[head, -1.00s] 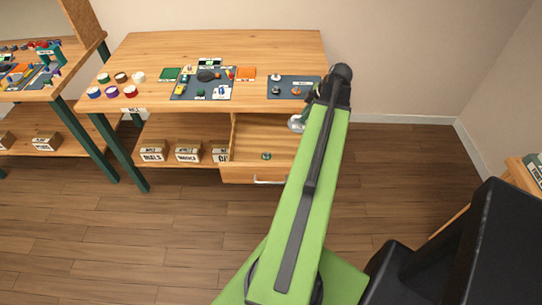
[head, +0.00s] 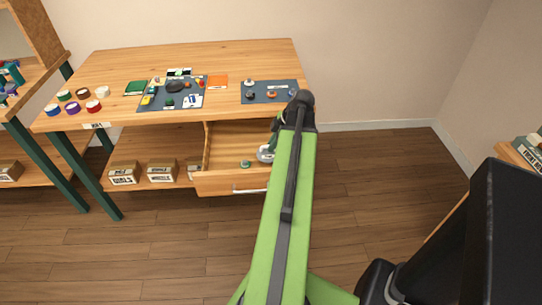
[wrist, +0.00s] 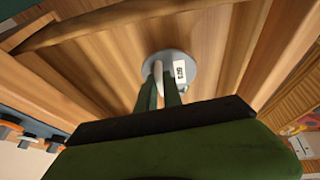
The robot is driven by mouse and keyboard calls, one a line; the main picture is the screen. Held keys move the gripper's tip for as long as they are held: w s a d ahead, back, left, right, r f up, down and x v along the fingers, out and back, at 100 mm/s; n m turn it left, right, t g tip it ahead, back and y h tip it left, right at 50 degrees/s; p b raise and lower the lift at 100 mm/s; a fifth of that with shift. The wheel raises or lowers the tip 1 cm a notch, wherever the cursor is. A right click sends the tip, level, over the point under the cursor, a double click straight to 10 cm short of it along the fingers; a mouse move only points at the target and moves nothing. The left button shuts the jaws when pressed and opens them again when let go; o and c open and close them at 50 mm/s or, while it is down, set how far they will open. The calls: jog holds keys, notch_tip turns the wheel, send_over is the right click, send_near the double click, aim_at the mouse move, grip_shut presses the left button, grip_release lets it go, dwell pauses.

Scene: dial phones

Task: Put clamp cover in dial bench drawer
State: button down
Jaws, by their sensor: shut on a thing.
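The clamp cover (wrist: 183,58) shows in the wrist view as a round grey disc with a small white label. My gripper (wrist: 165,82) is shut on it, with the two fingers close together at its near side. In the head view the grey cover (head: 265,154) hangs at the end of my green arm, over the right part of the bench drawer. The drawer (head: 222,179) is pulled open below the bench top. My arm hides the drawer's right end.
The bench top (head: 220,62) above holds a dark mat (head: 270,100) with small parts, another mat with parts, and several coloured tape rolls (head: 72,107). Labelled boxes (head: 124,173) stand on the shelf left of the drawer. The floor in front is free.

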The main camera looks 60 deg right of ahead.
notch_tip(320, 180, down, 4)
jog(key=b, duration=0.2)
jog(key=shift+r+b, duration=0.25)
jog(key=shift+b, duration=0.1)
jog(key=shift+r, duration=0.2)
jog(key=shift+f, duration=0.2)
jog(key=c, duration=1.5)
grip_release()
jog(key=shift+r, duration=0.1)
jog(key=p+v, duration=1.1)
jog(key=v, duration=0.1)
